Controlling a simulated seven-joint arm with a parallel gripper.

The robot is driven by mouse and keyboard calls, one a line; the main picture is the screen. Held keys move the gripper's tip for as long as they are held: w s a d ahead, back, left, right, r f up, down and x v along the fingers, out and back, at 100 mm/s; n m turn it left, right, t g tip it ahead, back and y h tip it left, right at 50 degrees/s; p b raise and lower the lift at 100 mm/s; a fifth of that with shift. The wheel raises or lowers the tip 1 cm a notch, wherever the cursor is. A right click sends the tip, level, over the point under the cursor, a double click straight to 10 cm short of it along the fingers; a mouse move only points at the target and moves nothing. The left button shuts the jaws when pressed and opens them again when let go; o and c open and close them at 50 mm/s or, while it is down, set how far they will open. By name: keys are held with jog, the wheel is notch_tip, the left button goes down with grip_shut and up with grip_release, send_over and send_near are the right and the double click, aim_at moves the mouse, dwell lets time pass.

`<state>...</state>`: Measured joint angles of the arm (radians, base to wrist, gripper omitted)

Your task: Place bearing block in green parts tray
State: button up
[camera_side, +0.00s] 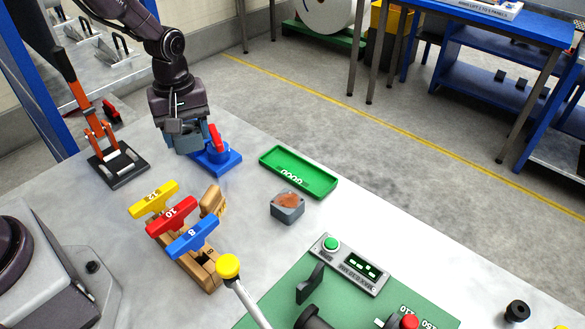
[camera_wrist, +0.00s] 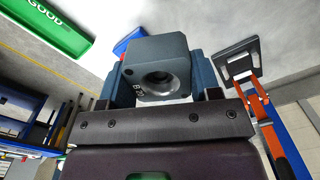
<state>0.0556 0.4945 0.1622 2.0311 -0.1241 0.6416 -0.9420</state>
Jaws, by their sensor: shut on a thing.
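My gripper (camera_side: 186,140) is shut on a blue-grey bearing block (camera_wrist: 158,68), held above the bench toward its back left. In the wrist view the block sits between the two fingers, its round bore and some lettering facing the camera. In the side view the block is hard to tell from the fingers. The green parts tray (camera_side: 327,190), marked GOOD, lies to the right of my gripper and looks empty. It also shows at top left in the wrist view (camera_wrist: 72,40). A second grey block (camera_side: 288,212) with a rusty top stands in front of the tray.
A blue fixture with a red handle (camera_side: 222,158) stands just beside and below my gripper. An orange-handled toggle clamp (camera_side: 118,165) is to the left. A wooden rack with yellow, red and blue gauges (camera_side: 172,216) and a brush (camera_side: 213,201) stand in front.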

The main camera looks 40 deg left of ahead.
jog(key=w+d+m, duration=0.4)
jog(key=d+m, duration=0.5)
jog(key=m, duration=0.4)
send_over(297, 172)
notch_tip(297, 172, down, 9)
jog(key=shift+s+f, duration=0.15)
jog(key=shift+f, duration=0.3)
jog(key=shift+w+f, duration=0.2)
jog(key=shift+f, duration=1.3)
jog(key=o, duration=1.2)
jog(key=shift+f, duration=0.2)
jog(key=shift+o, duration=0.2)
